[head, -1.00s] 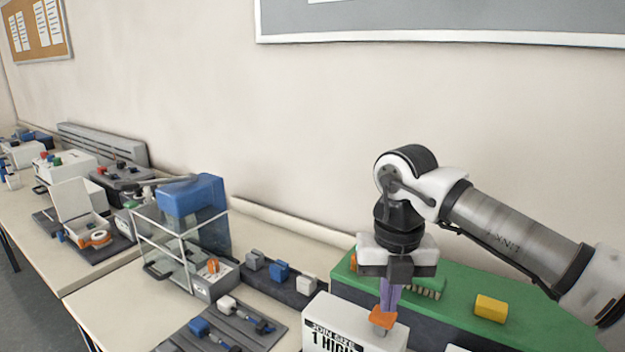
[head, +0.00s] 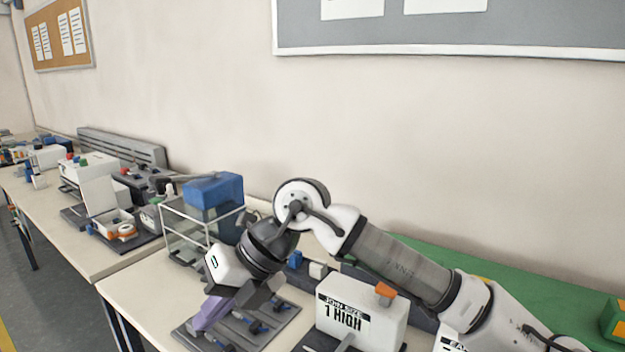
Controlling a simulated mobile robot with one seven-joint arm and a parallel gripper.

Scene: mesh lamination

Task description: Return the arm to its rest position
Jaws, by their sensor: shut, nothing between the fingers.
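My arm comes in from the lower right in the head view, with its elbow raised and its wrist bent down to the left. My gripper (head: 207,313) is shut and empty, its purple fingers pointing down and left. It is over or in front of the grey tray (head: 262,335) with blue-handled tools; I cannot tell if it touches anything.
A clear-sided case with a blue top (head: 213,190) stands close behind the gripper. A green mat (head: 440,262) lies behind the arm, partly hidden by it. More equipment, including a white open box (head: 100,197), lines the tables at left.

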